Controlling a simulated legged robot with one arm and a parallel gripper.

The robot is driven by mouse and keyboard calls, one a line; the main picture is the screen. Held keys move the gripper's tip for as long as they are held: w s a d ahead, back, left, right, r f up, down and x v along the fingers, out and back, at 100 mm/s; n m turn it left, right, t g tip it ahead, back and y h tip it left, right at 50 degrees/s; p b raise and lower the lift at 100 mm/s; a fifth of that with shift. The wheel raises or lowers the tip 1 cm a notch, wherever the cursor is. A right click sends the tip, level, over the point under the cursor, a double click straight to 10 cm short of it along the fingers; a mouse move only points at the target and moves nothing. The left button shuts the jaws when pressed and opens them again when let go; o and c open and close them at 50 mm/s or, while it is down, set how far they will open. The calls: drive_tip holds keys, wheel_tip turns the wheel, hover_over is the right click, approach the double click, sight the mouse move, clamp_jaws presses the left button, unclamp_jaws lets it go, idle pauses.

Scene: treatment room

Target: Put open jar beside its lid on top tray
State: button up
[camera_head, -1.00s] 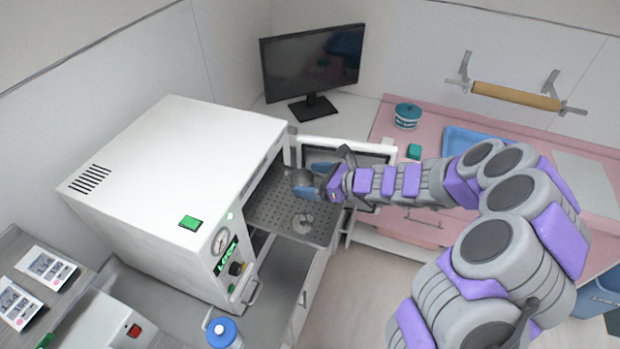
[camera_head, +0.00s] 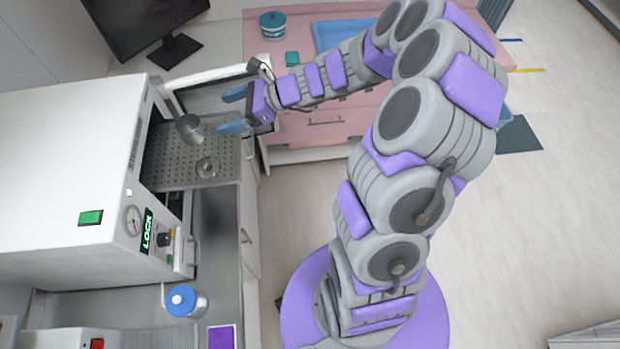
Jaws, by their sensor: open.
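A small grey metal jar (camera_head: 188,129) is on the perforated top tray (camera_head: 165,168), which extends from the white autoclave. Its round metal lid (camera_head: 207,167) lies on the same tray, just below and right of the jar in the picture. The jar looks tilted, but I cannot tell for certain. My gripper (camera_head: 232,110), with blue fingers, is open and empty to the right of the jar, with a gap between them.
The white autoclave (camera_head: 60,160) stands at the left, with its open door (camera_head: 215,85) behind the tray. A blue-capped bottle (camera_head: 186,301) stands on the counter below.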

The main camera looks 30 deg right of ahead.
drive_tip(key=s+a+r+n+g+h, duration=0.2)
drive_tip(key=s+n, duration=0.3)
drive_tip(key=s, duration=0.2)
drive_tip(key=s+a+r+n+g+h, duration=0.1)
drive_tip(key=s+a+r+n+g, duration=0.15)
drive_tip(key=s+n, duration=0.45)
drive_tip(key=s+a+r+n+g+h, duration=0.1)
drive_tip(key=s+n+g+h, duration=0.2)
drive_tip(key=s, duration=0.5)
drive_tip(key=s+d+n+h, duration=0.6)
drive_tip(key=s+d+n, duration=0.2)
drive_tip(key=s+d, duration=0.6)
wheel_tip(320, 180, down, 12)
drive_tip(key=a+b, duration=0.1)
drive_tip(key=b, duration=1.1)
drive_tip(key=shift+w+a+r, duration=0.15)
drive_tip(key=shift+w+a, duration=0.15)
drive_tip(key=shift+a, duration=0.05)
drive_tip(key=shift+d, duration=0.1)
